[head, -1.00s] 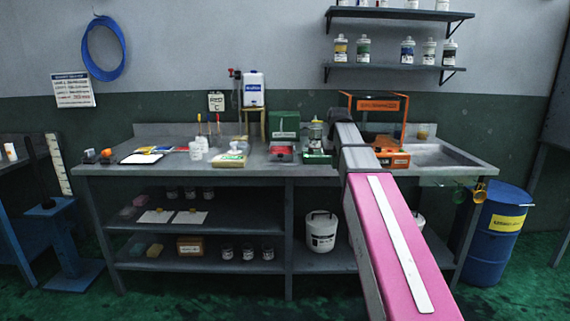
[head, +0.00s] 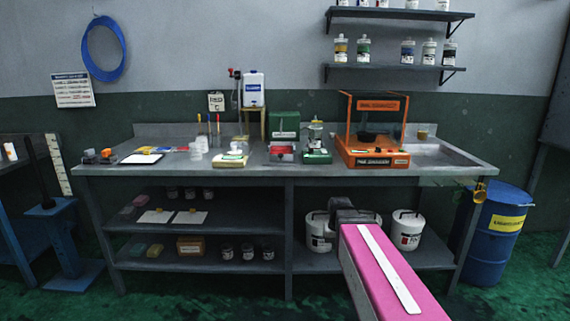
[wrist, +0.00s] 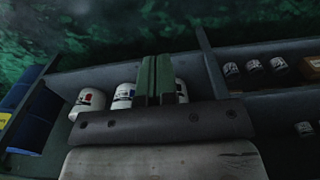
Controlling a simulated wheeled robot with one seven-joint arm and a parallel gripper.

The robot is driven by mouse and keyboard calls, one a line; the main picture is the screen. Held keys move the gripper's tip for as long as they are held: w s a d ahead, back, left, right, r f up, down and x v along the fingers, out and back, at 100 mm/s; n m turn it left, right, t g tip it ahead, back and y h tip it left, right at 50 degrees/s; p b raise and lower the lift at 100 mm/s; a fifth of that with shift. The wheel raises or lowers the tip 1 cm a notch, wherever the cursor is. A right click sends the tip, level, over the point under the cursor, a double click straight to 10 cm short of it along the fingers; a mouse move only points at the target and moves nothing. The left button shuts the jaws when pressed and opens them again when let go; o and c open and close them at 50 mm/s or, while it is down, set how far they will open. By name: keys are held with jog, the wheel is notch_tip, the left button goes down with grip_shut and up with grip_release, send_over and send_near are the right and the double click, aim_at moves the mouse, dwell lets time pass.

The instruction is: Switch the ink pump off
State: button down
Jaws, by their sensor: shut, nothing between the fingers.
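No part in view is clearly marked as the ink pump. A small red and black fitting (head: 235,74) is on the wall beside a white and blue canister (head: 254,90), and a white wall box (head: 216,101) hangs left of them; I cannot tell which belongs to the pump. My gripper (wrist: 156,62) is shut and empty in the wrist view, its two fingers side by side in front of the white buckets.
The worktop (head: 225,172) carries an orange frame machine (head: 375,158), a green box (head: 285,126) and several small items. White buckets (head: 407,230) stand on the lower shelf. A blue drum (head: 492,240) stands at the right. The green floor before the bench is open.

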jog(key=s+f, duration=0.8)
jog(key=shift+f, duration=0.2)
